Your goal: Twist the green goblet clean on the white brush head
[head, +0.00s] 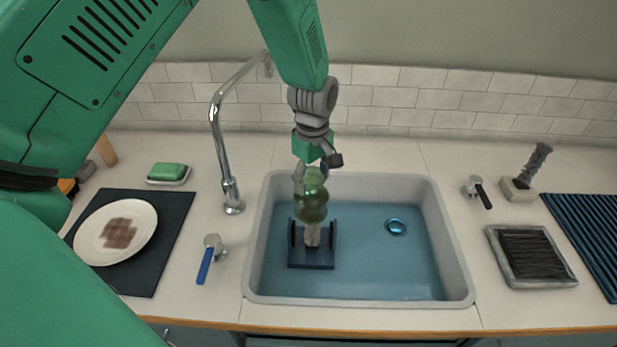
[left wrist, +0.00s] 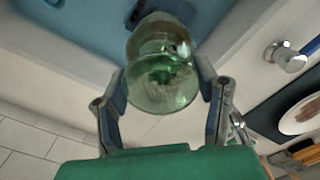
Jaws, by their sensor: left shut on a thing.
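The green goblet (head: 311,203) is see-through glass and hangs over the left part of the sink. My left gripper (head: 310,180) is above it, with its fingers shut on it. In the left wrist view the goblet (left wrist: 162,75) sits between the two fingers (left wrist: 163,95), with brownish marks showing through its far part. The white brush head (head: 312,236) stands upright on a dark blue base (head: 312,265) in the sink, directly below the goblet. The goblet's lower end meets or overlaps the brush top; I cannot tell how far the brush is inside. My right gripper is not in view.
The sink (head: 455,270) has a blue basin with a drain (head: 396,227). A tall faucet (head: 222,150) stands at its left, near a blue-handled tap (head: 208,262). A stained plate (head: 90,235) lies on a dark mat (head: 165,235). A framed dark pad (head: 535,280) lies at right.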

